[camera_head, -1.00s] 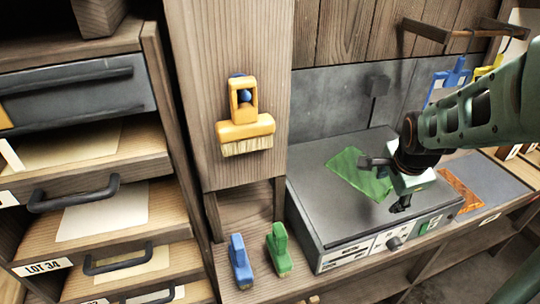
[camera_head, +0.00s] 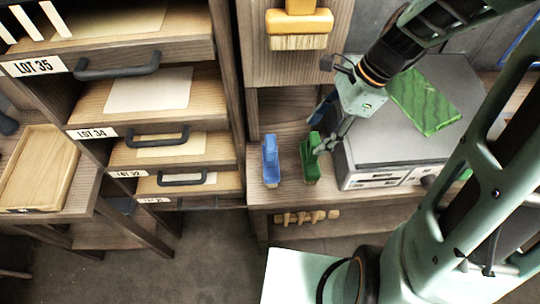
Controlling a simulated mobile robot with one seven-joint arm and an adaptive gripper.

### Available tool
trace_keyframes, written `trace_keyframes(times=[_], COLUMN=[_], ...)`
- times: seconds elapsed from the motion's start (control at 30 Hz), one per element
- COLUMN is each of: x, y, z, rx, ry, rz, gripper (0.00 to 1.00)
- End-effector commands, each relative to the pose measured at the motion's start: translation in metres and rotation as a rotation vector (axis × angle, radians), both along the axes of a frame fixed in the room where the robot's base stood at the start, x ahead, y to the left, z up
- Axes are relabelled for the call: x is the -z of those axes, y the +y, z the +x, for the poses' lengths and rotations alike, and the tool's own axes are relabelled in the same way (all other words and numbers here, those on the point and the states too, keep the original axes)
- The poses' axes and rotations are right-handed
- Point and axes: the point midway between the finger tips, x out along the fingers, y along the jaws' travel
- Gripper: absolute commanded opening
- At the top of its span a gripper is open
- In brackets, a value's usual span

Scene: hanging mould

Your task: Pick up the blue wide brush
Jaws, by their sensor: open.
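A blue brush (camera_head: 270,160) with an upright handle stands on the wooden ledge below the post, left of a similar green brush (camera_head: 310,160). My gripper (camera_head: 321,130) is open and points down over the green brush, to the right of the blue one. One finger overlaps the green brush in the picture; I cannot tell whether they touch. Nothing shows between the fingers. The blue brush is in plain view, apart from my gripper.
A yellow wide brush (camera_head: 298,27) hangs on the post above. A grey machine (camera_head: 380,150) with a green sheet (camera_head: 425,100) stands right of the brushes. Drawers with dark handles (camera_head: 158,135) fill the left. Small wooden pieces (camera_head: 305,216) sit below the ledge.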

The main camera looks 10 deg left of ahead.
Motion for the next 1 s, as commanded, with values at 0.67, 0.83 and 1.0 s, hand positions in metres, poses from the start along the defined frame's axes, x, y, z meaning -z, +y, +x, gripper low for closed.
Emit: trace_keyframes(times=[0.67, 0.83, 1.0], x=[0.005, 0.033, 0.046], y=[0.094, 0.103, 0.109], z=[-0.024, -0.026, -0.026], rx=[-0.001, -0.001, 0.002], ry=[0.002, 0.004, 0.000], rz=[-0.003, -0.002, -0.002], gripper=[0.55, 0.55, 0.55])
